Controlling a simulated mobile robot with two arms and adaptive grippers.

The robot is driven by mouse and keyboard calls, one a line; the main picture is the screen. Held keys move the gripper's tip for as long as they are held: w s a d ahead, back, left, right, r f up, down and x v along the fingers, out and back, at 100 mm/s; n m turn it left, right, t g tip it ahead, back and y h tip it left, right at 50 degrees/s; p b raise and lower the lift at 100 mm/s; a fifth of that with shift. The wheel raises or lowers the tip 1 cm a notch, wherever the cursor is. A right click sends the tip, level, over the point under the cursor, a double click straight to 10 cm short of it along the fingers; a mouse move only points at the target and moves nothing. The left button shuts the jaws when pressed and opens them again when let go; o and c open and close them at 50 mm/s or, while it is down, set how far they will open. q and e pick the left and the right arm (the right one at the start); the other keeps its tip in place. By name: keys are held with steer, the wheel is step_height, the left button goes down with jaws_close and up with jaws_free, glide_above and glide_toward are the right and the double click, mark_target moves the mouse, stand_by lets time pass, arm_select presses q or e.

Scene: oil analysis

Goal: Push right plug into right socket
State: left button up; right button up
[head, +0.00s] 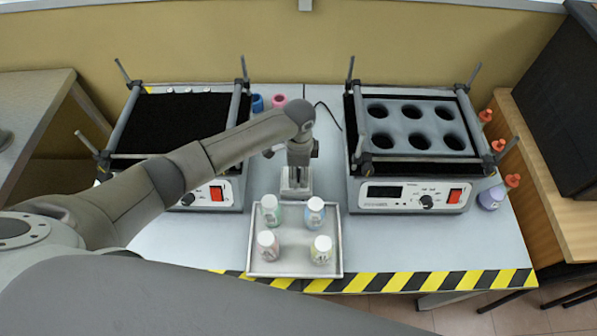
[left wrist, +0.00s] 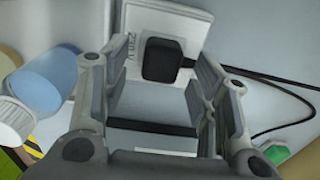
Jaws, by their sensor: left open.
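My left gripper (head: 296,183) reaches down between the two machines, behind the tray. In the left wrist view, my left gripper (left wrist: 165,85) is open, with one finger on each side below a black plug (left wrist: 163,60). The plug is at the face of a white socket plate (left wrist: 140,22) marked 230 V. A black cable (left wrist: 270,80) runs from the plug side to the right. I cannot tell how deep the plug sits, or whether the fingers touch it. My right gripper is not in view.
A metal tray (head: 336,262) with several capped bottles stands close in front of the gripper. A machine with a black top (head: 170,125) is at left. A machine with round wells (head: 407,200) is at right. Pink (head: 279,101) and blue (head: 257,103) items stand behind the arm.

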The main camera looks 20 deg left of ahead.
arm_select(q)
step_height(320, 180, up, 10)
steer(key=shift+r, duration=0.25)
stand_by(0.5)
